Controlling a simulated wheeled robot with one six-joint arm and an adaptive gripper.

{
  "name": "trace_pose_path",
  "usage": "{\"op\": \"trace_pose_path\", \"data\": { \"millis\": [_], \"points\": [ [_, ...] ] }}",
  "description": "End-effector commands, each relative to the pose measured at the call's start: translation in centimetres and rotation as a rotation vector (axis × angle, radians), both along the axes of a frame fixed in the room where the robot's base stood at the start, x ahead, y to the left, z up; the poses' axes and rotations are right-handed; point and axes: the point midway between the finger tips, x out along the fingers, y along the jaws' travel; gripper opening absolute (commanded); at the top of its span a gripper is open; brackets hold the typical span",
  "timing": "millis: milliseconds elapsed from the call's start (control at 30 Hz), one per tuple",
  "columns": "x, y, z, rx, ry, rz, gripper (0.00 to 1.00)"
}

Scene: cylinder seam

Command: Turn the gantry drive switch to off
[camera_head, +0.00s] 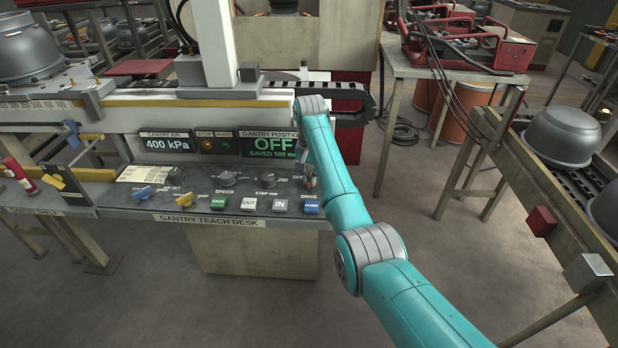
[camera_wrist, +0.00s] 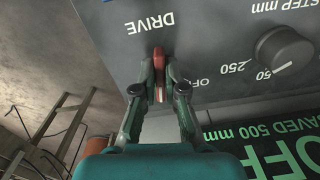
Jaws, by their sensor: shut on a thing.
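The gantry drive switch (camera_wrist: 158,60) is a small red handle on the dark panel, below the DRIVE label in the wrist view, where the lettering is upside down. The word OFF is printed to its right. My gripper (camera_wrist: 159,92) is shut on the handle, a finger on each side. The fingers hide part of the handle and its base, so its exact setting is hard to tell. In the head view my gripper (camera_head: 309,182) is at the right end of the teach desk, largely hidden by my arm. The gantry position display (camera_head: 272,146) reads OFF, SAVED 500 mm.
A step knob (camera_wrist: 283,52) sits beside the switch. Several buttons, including SAVE (camera_head: 219,203), OUT and IN, line the desk (camera_head: 215,219) front. A conveyor with grey pots (camera_head: 562,137) stands at right. The floor between is open.

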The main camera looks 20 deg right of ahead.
Motion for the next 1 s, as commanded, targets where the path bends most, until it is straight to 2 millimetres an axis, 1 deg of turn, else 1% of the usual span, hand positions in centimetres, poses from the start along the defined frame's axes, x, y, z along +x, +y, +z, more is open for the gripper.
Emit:
{"op": "trace_pose_path", "data": {
  "millis": [700,1000],
  "points": [
    [-0.07,-0.43,0.03,0.0,0.0,0.669,0.0],
    [-0.03,-0.55,0.03,0.0,0.0,0.869,0.0]
  ]
}}
